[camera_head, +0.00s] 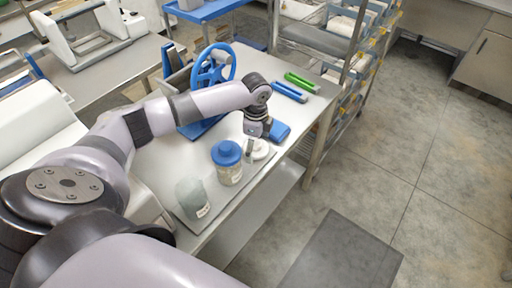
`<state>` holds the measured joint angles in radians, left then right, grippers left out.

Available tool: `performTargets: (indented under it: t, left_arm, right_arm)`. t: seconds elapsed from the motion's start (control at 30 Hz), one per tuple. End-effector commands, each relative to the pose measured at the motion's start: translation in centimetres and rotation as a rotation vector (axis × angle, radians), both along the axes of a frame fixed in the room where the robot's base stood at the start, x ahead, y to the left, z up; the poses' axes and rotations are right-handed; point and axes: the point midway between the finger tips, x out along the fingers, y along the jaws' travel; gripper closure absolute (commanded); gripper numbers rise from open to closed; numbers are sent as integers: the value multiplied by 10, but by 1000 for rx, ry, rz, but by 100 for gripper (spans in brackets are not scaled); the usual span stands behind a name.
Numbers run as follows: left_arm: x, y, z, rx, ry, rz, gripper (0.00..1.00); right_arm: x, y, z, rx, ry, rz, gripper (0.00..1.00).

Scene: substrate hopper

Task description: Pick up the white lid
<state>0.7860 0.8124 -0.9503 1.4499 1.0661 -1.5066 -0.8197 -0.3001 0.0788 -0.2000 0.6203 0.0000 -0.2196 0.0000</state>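The white lid (262,151) is a small round white piece on the steel table, just right of and behind a clear jar with a blue lid (228,162). My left gripper (254,141) points down at the lid, its fingertips right at or just above it. The gripper partly hides the lid. The fingers are too small to show whether they are open or shut, or whether they touch the lid. My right gripper is not in view.
A greyish translucent jar (190,198) stands near the front of the steel table (232,204). A blue handwheel (213,67) stands behind my arm. A blue block (280,131) lies close right of the gripper. Blue (290,92) and green (301,82) tools lie farther back.

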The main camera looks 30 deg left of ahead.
Motion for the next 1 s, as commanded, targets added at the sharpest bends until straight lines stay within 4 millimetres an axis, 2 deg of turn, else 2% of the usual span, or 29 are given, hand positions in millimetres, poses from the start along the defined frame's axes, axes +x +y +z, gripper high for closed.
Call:
performTargets:
  t: [0.07, 0.53, 0.83, 1.0]
  left_arm:
    - [0, 0, 0, 0, 0, 0, 15]
    - [0, 0, 1, 0, 0, 1, 46]
    - [0, 0, 2, 0, -1, 1, 48]
    - [1, 0, 14, -1, -3, 1, 48]
  right_arm:
    - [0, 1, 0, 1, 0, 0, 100]
    - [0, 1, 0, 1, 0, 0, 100]
    - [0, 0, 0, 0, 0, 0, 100]
    - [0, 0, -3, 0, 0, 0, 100]
